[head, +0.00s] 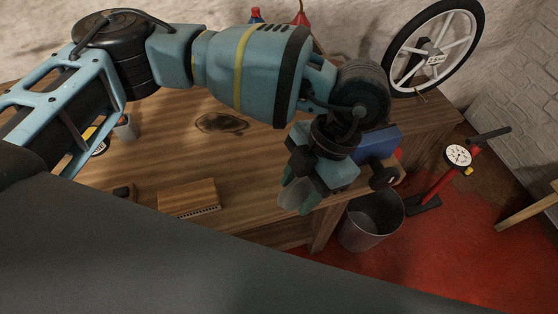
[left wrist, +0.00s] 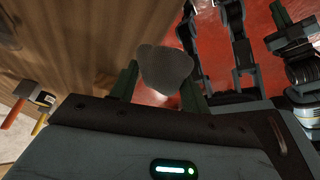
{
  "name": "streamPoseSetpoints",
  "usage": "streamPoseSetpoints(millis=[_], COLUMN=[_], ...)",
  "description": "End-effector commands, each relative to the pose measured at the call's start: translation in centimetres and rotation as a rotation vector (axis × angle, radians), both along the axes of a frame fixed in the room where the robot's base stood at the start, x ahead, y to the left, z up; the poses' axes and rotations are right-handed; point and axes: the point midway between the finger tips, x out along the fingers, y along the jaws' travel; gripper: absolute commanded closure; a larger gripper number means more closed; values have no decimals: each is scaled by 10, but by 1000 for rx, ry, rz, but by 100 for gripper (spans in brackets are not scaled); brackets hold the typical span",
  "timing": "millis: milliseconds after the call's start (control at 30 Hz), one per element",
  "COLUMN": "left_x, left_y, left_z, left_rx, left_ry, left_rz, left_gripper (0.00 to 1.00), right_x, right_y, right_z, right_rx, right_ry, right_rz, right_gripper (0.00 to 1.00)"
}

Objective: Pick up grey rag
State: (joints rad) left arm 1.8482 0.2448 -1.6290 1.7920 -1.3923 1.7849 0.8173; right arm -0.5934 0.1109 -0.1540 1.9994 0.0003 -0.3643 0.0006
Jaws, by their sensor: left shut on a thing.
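A grey rag (left wrist: 166,68) hangs between the fingers of my left gripper (left wrist: 160,85) in the left wrist view. In the head view my left gripper (head: 300,187) is at the table's front right edge, pointing down, with the rag (head: 294,197) showing pale grey between its green fingers. The gripper is shut on the rag. Part of the rag is hidden by the fingers.
A metal bucket (head: 371,220) stands on the red floor, beside a red floor pump (head: 440,187). A wheel (head: 433,48) leans behind.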

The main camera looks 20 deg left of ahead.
Motion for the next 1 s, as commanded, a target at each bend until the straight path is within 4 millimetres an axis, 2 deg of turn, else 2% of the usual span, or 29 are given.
streamPoseSetpoints(millis=[100,300,500,767,800,933,1000], left_x=[-17,-35,-42,-43,-43,-43,-42], left_y=[-22,-45,-54,-54,-54,-54,-54], left_z=[1,4,6,7,7,6,7], left_rx=[-1,0,1,1,1,1,1], left_ry=[2,1,-1,-1,-1,-1,-1], left_rz=[-5,-1,1,1,1,1,6], left_gripper=[75,75,75,75,55,71,71], right_x=[-3,-5,-7,-9,-9,-9,-9], right_y=[0,0,1,1,1,1,1], right_z=[-4,-7,-8,-8,-8,-8,-8], right_rx=[0,1,1,2,2,2,2], right_ry=[9,14,18,22,22,22,21], right_rz=[0,0,-1,-1,-1,-1,-2], right_gripper=[100,100,100,100,100,100,100])
